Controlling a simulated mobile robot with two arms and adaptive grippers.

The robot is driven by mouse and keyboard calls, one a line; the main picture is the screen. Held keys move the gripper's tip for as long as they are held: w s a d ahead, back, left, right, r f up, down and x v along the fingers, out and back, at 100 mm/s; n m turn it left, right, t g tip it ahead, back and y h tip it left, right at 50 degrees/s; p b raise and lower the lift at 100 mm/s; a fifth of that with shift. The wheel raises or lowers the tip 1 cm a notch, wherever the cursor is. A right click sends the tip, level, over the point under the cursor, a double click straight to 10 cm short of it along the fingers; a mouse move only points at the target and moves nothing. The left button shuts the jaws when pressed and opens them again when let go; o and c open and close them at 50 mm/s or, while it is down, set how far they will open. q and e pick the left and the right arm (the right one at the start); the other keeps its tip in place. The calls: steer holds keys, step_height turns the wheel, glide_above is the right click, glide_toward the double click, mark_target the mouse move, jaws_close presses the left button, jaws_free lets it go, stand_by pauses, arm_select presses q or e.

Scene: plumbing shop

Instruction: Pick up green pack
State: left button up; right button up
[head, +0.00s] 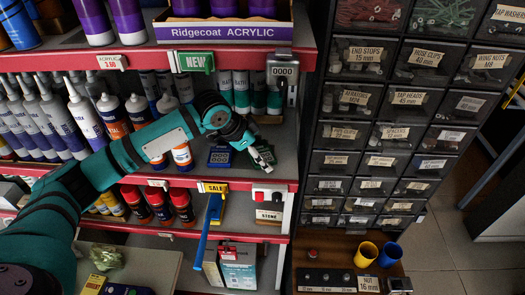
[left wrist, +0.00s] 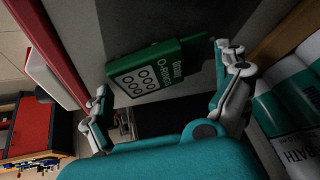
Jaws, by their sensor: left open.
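The green pack (left wrist: 150,72) shows in the left wrist view, a flat green box with a white printed panel and the word O-RINGS. It stands between the spread fingers of my left gripper (left wrist: 163,72), with a gap to each finger visible. In the head view the green pack (head: 266,153) is at the right end of the middle shelf (head: 285,165), partly covered by my left gripper (head: 256,152). My left gripper is open and empty. My right gripper is not in view.
A dark blue pack (head: 220,156) lies left of my gripper on the same shelf. Teal-and-white tubes (head: 242,95) stand behind. Orange-and-white bottles (head: 182,158) stand to the left. A wall of labelled bins (head: 370,100) rises to the right.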

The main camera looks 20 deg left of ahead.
arm_select(q)
steer(key=shift+s+a, duration=0.1)
steer(key=shift+a, duration=0.05)
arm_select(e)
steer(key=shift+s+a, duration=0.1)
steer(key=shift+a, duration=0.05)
arm_select(q)
steer(key=shift+c, duration=0.9)
steer(key=c, duration=0.4)
steer(key=shift+s, duration=0.15)
steer(key=c, duration=0.5)
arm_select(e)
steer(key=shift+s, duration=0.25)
arm_select(q)
steer(key=shift+f, duration=0.1)
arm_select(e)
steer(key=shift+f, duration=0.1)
